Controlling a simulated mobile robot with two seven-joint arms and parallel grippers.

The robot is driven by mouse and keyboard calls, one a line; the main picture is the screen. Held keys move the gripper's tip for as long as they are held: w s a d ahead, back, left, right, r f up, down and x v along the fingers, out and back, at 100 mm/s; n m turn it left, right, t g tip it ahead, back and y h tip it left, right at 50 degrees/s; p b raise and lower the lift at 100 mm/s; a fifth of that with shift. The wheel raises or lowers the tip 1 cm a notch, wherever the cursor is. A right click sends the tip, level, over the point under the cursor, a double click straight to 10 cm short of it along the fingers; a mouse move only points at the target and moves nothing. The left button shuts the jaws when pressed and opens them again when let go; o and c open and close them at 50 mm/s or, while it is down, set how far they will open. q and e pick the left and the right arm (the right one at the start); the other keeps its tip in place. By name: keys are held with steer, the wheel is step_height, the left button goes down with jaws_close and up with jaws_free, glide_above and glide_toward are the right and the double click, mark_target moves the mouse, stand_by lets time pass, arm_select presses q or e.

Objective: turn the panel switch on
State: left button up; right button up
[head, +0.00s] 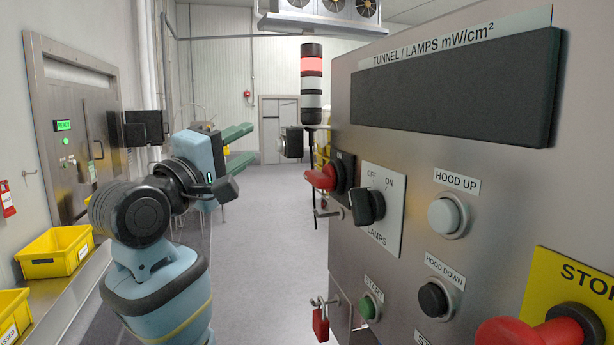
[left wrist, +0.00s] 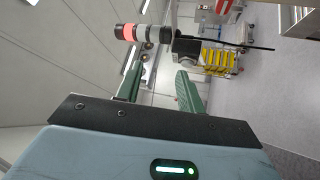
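The panel (head: 480,190) is a grey metal face on the right of the head view. Its black LAMPS knob (head: 366,207) sits on a white plate (head: 390,225) marked OFF and ON; I cannot tell surely which mark it points to. Left of it is a red-handled rotary switch (head: 322,178) on a dark plate with a partly hidden ON label. The display (head: 455,92) is dark. My left gripper (head: 245,147) is left of the panel, clear of both switches. Its green fingers are apart and empty, also in the left wrist view (left wrist: 163,82). My right gripper is not seen.
The panel also carries a HOOD UP button (head: 446,216), HOOD DOWN button (head: 433,299), green START button (head: 369,306) and red stop button (head: 535,331). A red padlock (head: 320,324) hangs at its edge. A signal tower (head: 311,85) stands behind. Yellow bins (head: 58,252) are at left.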

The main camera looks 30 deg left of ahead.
mark_target(310, 180)
arm_select(q)
steer(key=s+d+f+m+g+h, duration=0.1)
steer(key=s+d+f+g+h, duration=0.1)
steer(key=d+f+g+h, duration=0.3)
steer(key=shift+t+h, duration=0.5)
steer(key=shift+d+f+x, duration=0.1)
steer(key=shift+d+x, duration=0.05)
steer(key=shift+x, duration=1.3)
steer(key=shift+d+f+x, duration=0.1)
steer(key=shift+d+x, duration=0.05)
steer(key=shift+x, duration=1.25)
steer(key=shift+d+f+x, duration=0.15)
steer(key=shift+x, duration=1.3)
steer(key=shift+s, duration=0.15)
steer(key=shift+c, duration=0.2)
jaws_close()
